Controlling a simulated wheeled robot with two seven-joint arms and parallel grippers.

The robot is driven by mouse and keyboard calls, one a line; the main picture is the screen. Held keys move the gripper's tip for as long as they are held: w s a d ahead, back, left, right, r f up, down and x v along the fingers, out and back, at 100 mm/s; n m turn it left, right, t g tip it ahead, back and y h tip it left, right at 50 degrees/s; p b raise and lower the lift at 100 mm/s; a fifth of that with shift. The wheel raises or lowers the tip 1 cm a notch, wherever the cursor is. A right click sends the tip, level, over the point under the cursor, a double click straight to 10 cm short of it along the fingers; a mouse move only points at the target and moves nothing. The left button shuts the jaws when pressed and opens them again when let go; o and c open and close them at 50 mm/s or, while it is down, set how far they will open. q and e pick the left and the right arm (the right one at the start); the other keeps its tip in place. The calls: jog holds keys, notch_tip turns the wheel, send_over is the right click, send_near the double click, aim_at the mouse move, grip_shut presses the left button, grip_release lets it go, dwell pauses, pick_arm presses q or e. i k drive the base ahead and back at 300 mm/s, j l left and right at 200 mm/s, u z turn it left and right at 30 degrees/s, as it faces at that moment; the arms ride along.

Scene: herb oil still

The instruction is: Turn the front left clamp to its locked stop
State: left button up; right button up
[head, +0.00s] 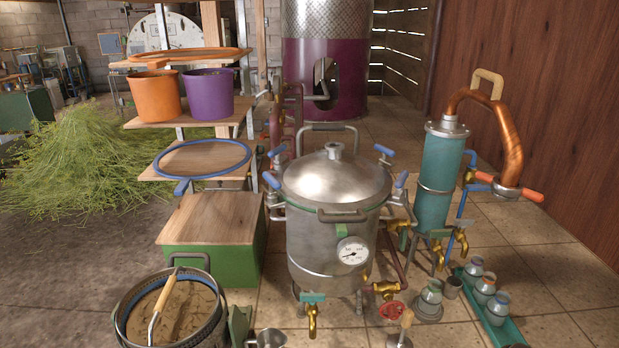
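The steel still pot (330,240) stands upright in the middle, with its domed lid (336,180) seated on the rim. The front left clamp (271,181) has a blue handle that sticks up and outward to the left, away from the lid. Neither of my grippers is in view.
A wooden shelf stand (200,165) and a wood-topped green box (212,220) stand close on the left. A basket (172,310) is at the front left. A teal condenser (440,180) stands right, with a green tray (500,325) of jars in front.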

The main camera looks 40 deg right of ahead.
aim_at(273, 184)
jog(key=z, duration=1)
